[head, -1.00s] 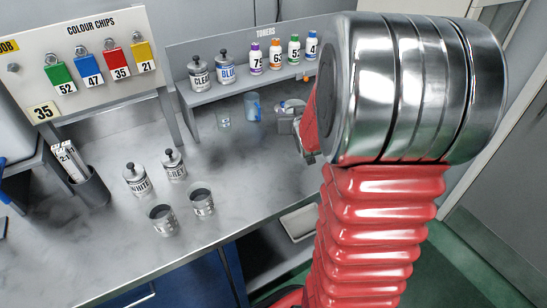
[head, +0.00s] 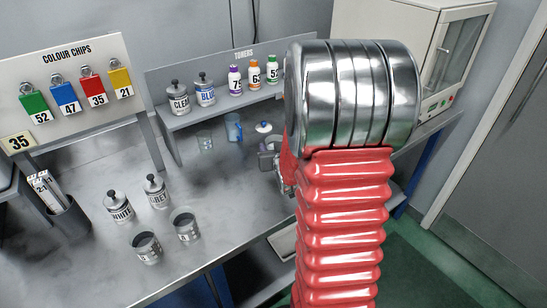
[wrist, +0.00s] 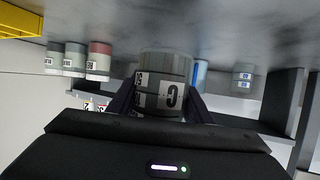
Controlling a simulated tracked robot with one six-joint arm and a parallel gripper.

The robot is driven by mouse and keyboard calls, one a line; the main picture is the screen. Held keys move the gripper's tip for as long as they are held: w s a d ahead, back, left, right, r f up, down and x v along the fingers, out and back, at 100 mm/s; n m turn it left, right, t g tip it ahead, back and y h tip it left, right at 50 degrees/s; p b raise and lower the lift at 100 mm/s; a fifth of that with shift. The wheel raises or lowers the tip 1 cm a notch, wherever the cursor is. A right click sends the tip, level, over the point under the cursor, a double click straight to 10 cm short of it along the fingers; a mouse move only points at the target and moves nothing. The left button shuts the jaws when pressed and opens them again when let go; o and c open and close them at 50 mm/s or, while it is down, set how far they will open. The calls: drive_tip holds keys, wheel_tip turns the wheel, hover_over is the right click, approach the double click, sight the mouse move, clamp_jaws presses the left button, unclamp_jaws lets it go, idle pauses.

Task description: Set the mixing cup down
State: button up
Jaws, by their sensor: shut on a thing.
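In the wrist view, the mixing cup (wrist: 165,68), a grey cylinder with white labels and a dark letter, sits between the two dark fingers of my gripper (wrist: 160,103). The fingers are shut on its sides. The picture there looks upside down, and the cup's contents cannot be seen.
The steel bench (head: 225,215) has clear room in its middle. Two open grey cups (head: 147,250) and the white and grey cans (head: 119,208) stand at left. A cabinet (head: 450,55) stands at right.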

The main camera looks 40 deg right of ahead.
drive_tip(key=shift+f, duration=2.05)
drive_tip(key=o, duration=1.2)
drive_tip(key=shift+f, duration=0.1)
